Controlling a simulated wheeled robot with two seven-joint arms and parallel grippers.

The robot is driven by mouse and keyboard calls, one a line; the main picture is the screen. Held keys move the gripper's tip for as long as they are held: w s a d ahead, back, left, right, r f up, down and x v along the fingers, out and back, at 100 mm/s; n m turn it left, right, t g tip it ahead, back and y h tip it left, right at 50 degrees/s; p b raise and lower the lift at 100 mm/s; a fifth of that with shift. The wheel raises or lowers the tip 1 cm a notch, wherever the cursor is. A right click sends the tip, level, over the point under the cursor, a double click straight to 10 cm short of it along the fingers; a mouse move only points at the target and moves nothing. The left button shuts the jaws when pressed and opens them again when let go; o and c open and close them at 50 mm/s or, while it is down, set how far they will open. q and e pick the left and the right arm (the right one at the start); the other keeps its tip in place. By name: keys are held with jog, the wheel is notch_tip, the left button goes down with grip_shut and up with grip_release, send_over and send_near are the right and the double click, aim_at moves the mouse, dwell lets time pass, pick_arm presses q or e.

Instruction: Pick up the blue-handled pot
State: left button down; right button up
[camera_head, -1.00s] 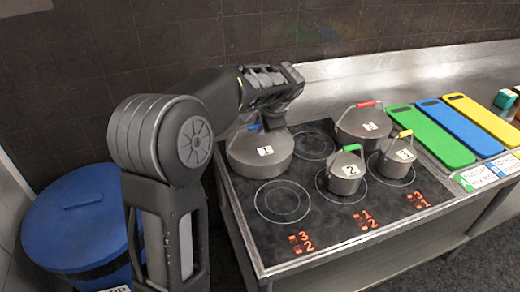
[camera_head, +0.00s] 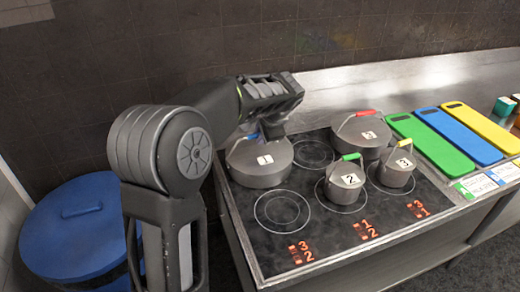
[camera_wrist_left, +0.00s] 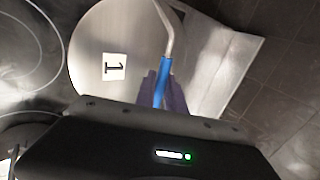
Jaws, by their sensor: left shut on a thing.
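The blue-handled pot (camera_head: 258,168) is a wide grey pot with a label "1" at the back left of the cooktop. Its lid and blue handle (camera_wrist_left: 160,88) fill much of the left wrist view. My left gripper (camera_head: 271,133) comes down on the handle from above. Its fingers (camera_wrist_left: 163,92) are shut around the blue grip. The pot appears to rest on the cooktop; I cannot tell of any gap beneath it. My right gripper is not in view.
The black cooktop (camera_head: 255,240) also holds a green-handled pot (camera_head: 343,184), a yellow-handled pot (camera_head: 396,170) and a red-handled pot (camera_head: 362,135). Green (camera_head: 432,145), blue (camera_head: 458,133) and yellow (camera_head: 482,127) boards lie at right. A blue-lidded bin (camera_head: 75,228) stands at left.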

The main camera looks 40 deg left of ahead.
pick_arm(q)
jog(key=shift+r, duration=0.2)
notch_tip(320, 180, up, 10)
jog(key=shift+f, duration=0.15)
jog(key=shift+a, duration=0.1)
dwell(0.6)
